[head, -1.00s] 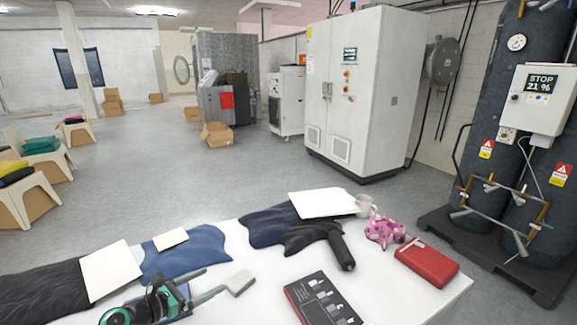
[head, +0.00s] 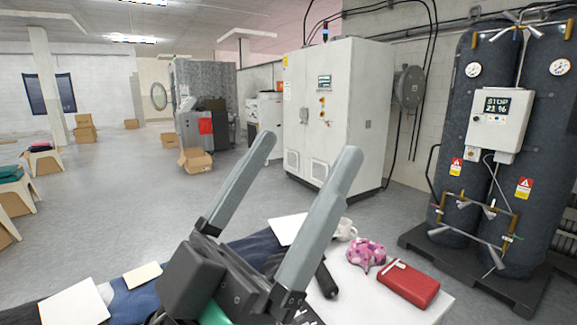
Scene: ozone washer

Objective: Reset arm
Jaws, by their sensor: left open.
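My left gripper (head: 303,172) is large in the middle of the head view, raised over the table. Its two long grey fingers point up and to the right and stand wide apart. Nothing is between the fingers. It hides much of the table's middle and part of the items there. My right gripper is not in view.
The white table (head: 360,300) holds a red case (head: 409,284), a pink patterned item (head: 366,254), a white mug (head: 345,230), folded dark clothes and white sheets (head: 75,304). A tall white cabinet (head: 338,110) and dark tanks (head: 545,150) stand behind. Open floor lies between.

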